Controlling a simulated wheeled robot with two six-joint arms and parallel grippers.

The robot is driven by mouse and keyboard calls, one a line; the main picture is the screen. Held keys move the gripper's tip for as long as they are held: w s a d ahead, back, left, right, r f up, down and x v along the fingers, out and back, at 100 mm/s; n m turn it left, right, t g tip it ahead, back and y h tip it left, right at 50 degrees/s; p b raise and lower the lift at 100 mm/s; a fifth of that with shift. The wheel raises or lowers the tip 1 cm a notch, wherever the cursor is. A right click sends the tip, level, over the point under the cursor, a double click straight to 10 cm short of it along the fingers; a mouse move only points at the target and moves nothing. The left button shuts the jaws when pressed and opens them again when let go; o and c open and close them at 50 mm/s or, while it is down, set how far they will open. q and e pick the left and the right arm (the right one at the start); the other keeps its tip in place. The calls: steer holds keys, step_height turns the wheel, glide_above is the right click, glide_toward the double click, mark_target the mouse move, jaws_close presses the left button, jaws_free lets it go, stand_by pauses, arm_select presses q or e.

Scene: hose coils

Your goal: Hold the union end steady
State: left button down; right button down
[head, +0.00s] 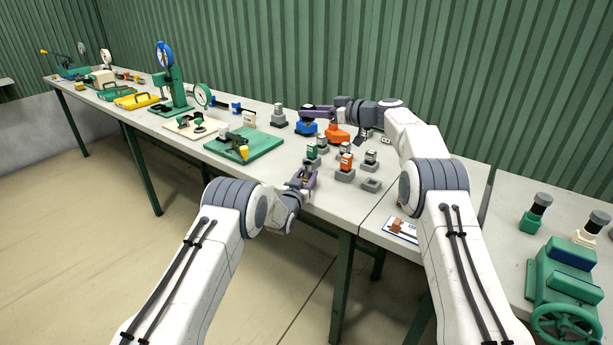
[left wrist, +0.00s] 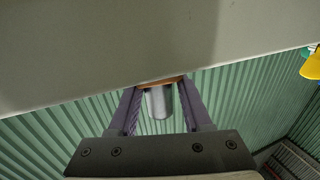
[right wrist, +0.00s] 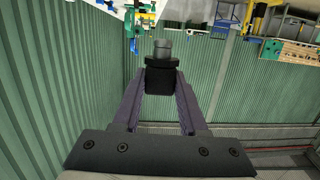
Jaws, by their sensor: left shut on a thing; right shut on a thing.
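My left gripper (head: 304,178) is low at the table's front edge, beside the small fittings. In the left wrist view its purple fingers (left wrist: 162,84) are shut on a brown-edged piece with a grey cylinder (left wrist: 160,102). My right gripper (head: 308,112) reaches left over the back of the table. In the right wrist view its fingers (right wrist: 161,82) are shut on a dark block with a grey cylindrical end (right wrist: 162,48). I cannot tell which held piece is the union end. Both held pieces are mostly hidden in the head view.
Fittings stand in grey holders, one with a green band (head: 311,152) and one with an orange band (head: 346,162). An empty grey holder (head: 371,184) is at the front. A blue base (head: 306,128) and an orange base (head: 338,134) sit behind. A green board (head: 262,142) lies left.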

steer(key=shift+r, duration=1.85)
arm_select(q)
steer(key=shift+c, duration=1.4)
jaws_free()
steer(key=v, duration=1.2)
steer(key=x, duration=1.2)
steer(key=shift+w, duration=0.1)
arm_select(e)
steer(key=shift+f, duration=0.7)
